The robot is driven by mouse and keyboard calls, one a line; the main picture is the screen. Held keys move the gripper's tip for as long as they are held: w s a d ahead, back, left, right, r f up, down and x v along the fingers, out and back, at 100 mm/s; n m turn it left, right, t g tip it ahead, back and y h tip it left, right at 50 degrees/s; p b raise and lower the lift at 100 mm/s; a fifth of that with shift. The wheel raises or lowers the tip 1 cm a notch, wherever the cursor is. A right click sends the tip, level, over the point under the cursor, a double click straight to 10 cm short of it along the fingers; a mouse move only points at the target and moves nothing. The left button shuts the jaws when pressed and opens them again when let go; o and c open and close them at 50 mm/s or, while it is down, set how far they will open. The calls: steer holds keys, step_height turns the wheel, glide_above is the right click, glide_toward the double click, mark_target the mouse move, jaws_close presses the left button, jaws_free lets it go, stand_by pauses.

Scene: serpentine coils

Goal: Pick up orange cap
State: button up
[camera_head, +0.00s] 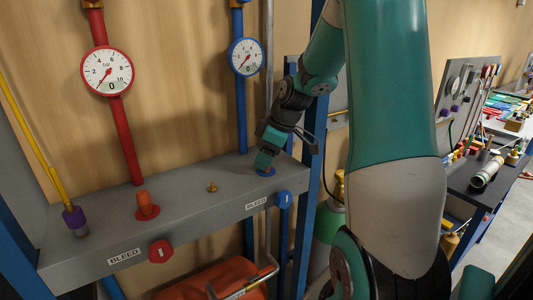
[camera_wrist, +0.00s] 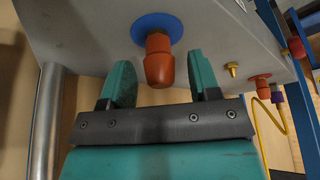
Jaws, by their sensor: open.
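An orange cap (camera_wrist: 159,70) sits on a round blue flange (camera_wrist: 155,22) of the grey panel in the wrist view. My gripper (camera_wrist: 160,62) is open, with one teal finger on each side of this cap. A gap shows on both sides, and nothing is held. In the head view my gripper (camera_head: 264,160) is at the right end of the grey ledge, over the blue flange (camera_head: 267,173), and hides the cap there. A second orange cap (camera_head: 146,200) stands on a red flange at the left of the ledge; it also shows in the wrist view (camera_wrist: 262,88).
The grey ledge (camera_head: 200,220) carries a small brass fitting (camera_head: 212,188), a purple fitting (camera_head: 74,218) with a yellow rod, and red and blue knobs on its front. Red (camera_head: 122,140) and blue (camera_head: 241,110) gauge pipes rise behind. A blue post (camera_head: 312,170) stands close right of my gripper.

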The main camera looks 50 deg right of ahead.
steer(key=shift+w+a+f, duration=0.15)
steer(key=shift+w+f, duration=0.1)
steer(key=shift+f, duration=0.4)
steer(key=c, duration=0.9)
